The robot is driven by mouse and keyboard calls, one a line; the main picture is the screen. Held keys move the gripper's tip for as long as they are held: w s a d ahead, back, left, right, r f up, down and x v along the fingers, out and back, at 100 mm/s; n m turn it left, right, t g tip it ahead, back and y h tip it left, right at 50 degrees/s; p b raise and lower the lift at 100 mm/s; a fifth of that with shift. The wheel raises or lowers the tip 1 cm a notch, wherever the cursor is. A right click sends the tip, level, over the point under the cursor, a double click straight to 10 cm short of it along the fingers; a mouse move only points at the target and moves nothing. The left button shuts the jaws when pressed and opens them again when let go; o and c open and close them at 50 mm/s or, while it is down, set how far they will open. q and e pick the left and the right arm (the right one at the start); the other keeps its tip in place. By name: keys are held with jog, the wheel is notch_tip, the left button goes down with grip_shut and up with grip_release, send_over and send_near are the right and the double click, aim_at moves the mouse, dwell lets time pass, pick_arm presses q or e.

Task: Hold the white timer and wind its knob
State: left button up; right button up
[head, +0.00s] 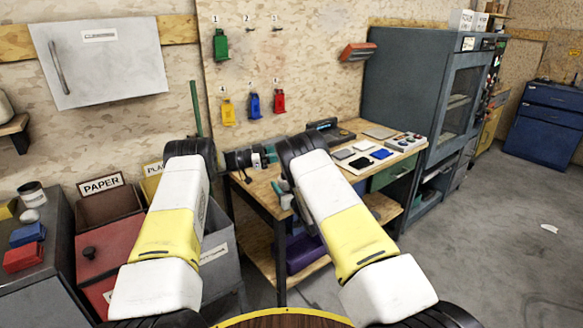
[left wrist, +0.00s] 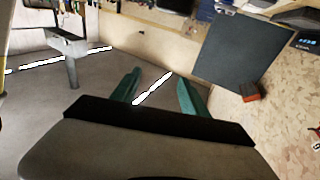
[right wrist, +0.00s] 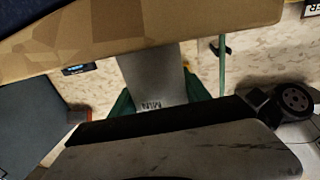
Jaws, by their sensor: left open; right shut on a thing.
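The white timer (right wrist: 152,75) shows in the right wrist view as a pale grey-white block with the letters MIN near its lower end. My right gripper (right wrist: 157,97) is shut on it, with a green finger at each side. The timer's knob cannot be made out. My left gripper (left wrist: 160,78) is open and empty in the left wrist view, with its two green fingers apart. In the head view both grippers are mostly hidden near the middle by my arms, and the timer cannot be made out clearly there.
A wooden workbench (head: 350,176) with small flat items and a dark device (head: 330,130) stands behind my arms. A grey cabinet (head: 405,95) stands to its right. Labelled bins, one red (head: 105,265), are at the left. The floor (head: 490,245) at the right is mostly clear.

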pick_arm(q)
jog(key=s+a+f+n+t+y, duration=0.6)
jog(key=s+f+n+t, duration=0.1)
jog(key=f+t, duration=0.2)
jog(key=x, duration=1.1)
jog(key=shift+w+r, duration=0.1)
jog(key=shift+w, duration=0.2)
jog(key=shift+c, duration=0.2)
jog(key=shift+a, duration=0.1)
grip_shut()
